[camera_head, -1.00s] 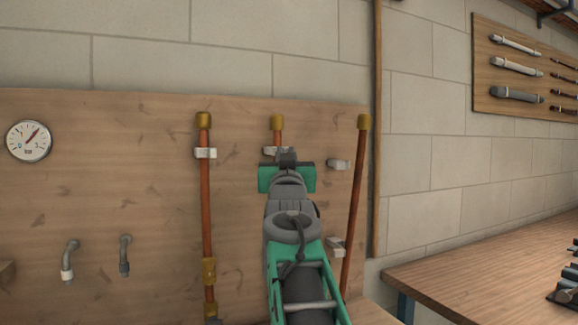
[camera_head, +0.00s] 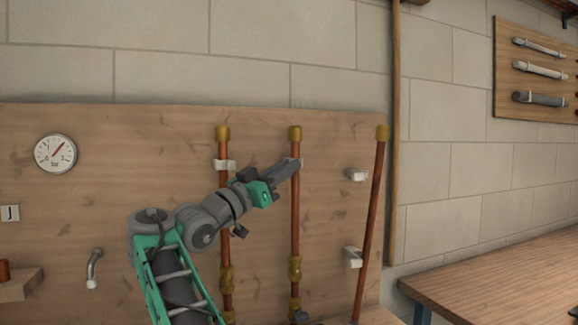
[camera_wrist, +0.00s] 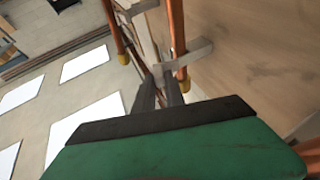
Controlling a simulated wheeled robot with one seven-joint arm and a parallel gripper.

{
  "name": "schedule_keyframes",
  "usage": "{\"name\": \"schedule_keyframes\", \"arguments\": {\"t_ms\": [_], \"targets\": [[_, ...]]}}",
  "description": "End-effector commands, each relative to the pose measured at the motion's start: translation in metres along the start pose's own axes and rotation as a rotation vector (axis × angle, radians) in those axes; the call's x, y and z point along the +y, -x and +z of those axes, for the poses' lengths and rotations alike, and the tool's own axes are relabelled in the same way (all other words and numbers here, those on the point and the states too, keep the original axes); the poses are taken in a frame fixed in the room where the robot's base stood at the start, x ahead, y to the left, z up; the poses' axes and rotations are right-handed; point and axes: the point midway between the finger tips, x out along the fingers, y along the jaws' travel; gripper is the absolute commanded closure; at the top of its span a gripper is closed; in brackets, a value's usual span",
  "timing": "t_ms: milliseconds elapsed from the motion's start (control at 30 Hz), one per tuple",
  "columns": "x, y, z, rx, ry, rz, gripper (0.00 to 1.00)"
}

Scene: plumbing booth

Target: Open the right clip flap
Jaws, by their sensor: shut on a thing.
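My gripper (camera_head: 290,167) reaches in from the left to the upper clip on the middle copper pipe (camera_head: 295,215). In the wrist view its dark fingers (camera_wrist: 159,85) are close together at the pale clip (camera_wrist: 197,50), beside the pipe (camera_wrist: 177,35). They are shut on a part of it, seemingly the flap. The fingers hide most of the clip in the head view, so I cannot tell how far the flap is open. The left pipe (camera_head: 224,200) has a pale clip (camera_head: 223,165) around it.
A third pipe (camera_head: 371,215) leans at the right, beside two pale clips, upper (camera_head: 356,175) and lower (camera_head: 353,257). A gauge (camera_head: 55,154) and a bent pipe fitting (camera_head: 94,268) are on the board at left. A wooden bench (camera_head: 500,275) stands at right.

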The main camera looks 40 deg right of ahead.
Motion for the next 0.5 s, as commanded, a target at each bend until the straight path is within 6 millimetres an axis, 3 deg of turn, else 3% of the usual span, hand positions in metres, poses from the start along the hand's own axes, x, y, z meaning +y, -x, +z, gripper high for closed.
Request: {"name": "schedule_keyframes", "arguments": {"t_ms": [500], "targets": [[-0.0037, 0.0008, -0.0027, 0.004, 0.028, 0.075, 1.00]]}}
